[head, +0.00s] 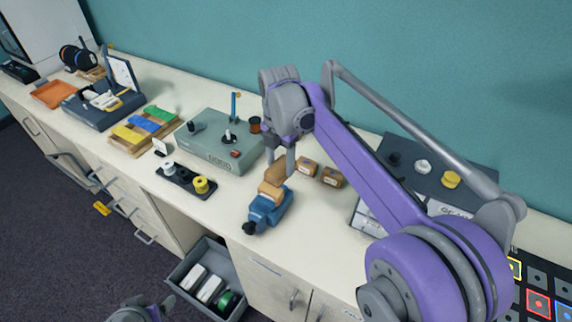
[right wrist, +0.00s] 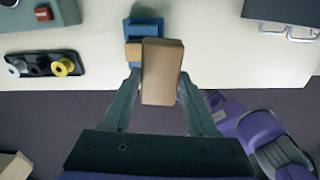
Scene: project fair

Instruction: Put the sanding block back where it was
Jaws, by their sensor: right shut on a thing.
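My right gripper (head: 283,165) is shut on a tan block, which I take to be the sanding block (right wrist: 162,72). In the right wrist view the block sits between the two fingers. In the head view the held block (head: 275,173) is just above and behind a blue vise (head: 268,210). A lighter wooden piece (head: 269,190) is in the vise jaws. I cannot tell whether the held block touches it. Two similar brown blocks, one (head: 307,166) and another (head: 331,177), stand on the bench to the right. Part of my left gripper (head: 150,309) shows at the bottom edge; its fingers are unclear.
A grey-green machine (head: 220,142) stands left of the vise, with a dark spool tray (head: 186,180) in front. An open drawer (head: 179,272) juts out below the bench. A dark-topped unit (head: 437,163) stands right, partly behind my right arm. Bare bench lies right of the vise.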

